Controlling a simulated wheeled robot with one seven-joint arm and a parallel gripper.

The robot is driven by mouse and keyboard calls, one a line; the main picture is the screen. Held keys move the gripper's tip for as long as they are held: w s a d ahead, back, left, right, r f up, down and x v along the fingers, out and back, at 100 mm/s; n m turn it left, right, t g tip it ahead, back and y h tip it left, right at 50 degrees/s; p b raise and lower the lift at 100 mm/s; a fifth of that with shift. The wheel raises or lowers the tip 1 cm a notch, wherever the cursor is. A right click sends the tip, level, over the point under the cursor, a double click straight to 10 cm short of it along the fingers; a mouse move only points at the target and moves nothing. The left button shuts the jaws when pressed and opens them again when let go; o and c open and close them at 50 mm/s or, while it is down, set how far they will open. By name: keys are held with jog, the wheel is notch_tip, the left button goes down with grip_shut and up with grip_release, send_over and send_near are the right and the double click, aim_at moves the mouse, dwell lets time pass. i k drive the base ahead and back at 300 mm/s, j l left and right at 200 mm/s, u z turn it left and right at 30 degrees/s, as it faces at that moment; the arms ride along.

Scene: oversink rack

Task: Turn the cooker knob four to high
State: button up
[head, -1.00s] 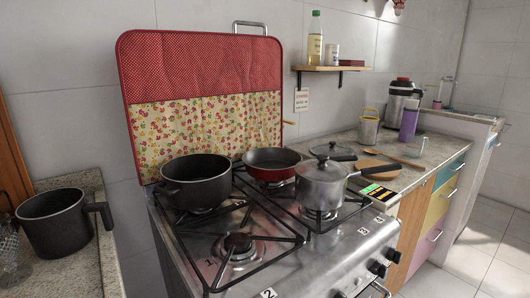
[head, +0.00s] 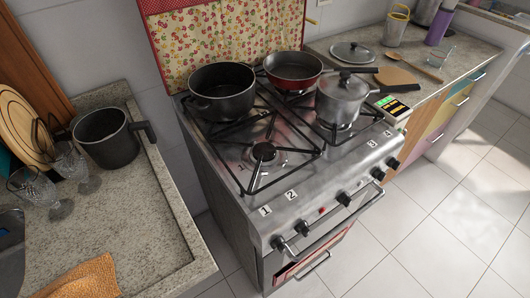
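The steel cooker (head: 330,190) stands in the middle of the head view, with a row of several dark knobs along its front edge. The label tiles 1 (head: 265,210), 2 (head: 291,194) and 3 (head: 371,143) are legible on the cooktop above the row. A small tile right of 3 (head: 387,133) is too small to read. The rightmost knob (head: 393,162) sits below that tile, beside another knob (head: 378,174). Their exact settings cannot be told. My gripper is not in view.
A dark pot (head: 222,92), a red pan (head: 292,70) and a steel pot (head: 341,98) stand on the cooker. A front handle bar (head: 335,232) runs below the knobs. Tiled floor (head: 440,230) in front right is clear. Glasses (head: 70,165) stand on the left counter.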

aim_at(393, 163)
jog(key=i+j+u, duration=0.15)
jog(key=i+j, duration=0.15)
jog(key=j+z, duration=0.1)
jog(key=z, duration=0.65)
jog(key=i+l+z, duration=0.15)
jog(key=l, duration=0.25)
jog(key=i+l+z, duration=0.2)
jog(key=l, duration=0.15)
jog(key=i+l+z, duration=0.15)
jog(key=l, duration=0.2)
jog(key=i, duration=0.05)
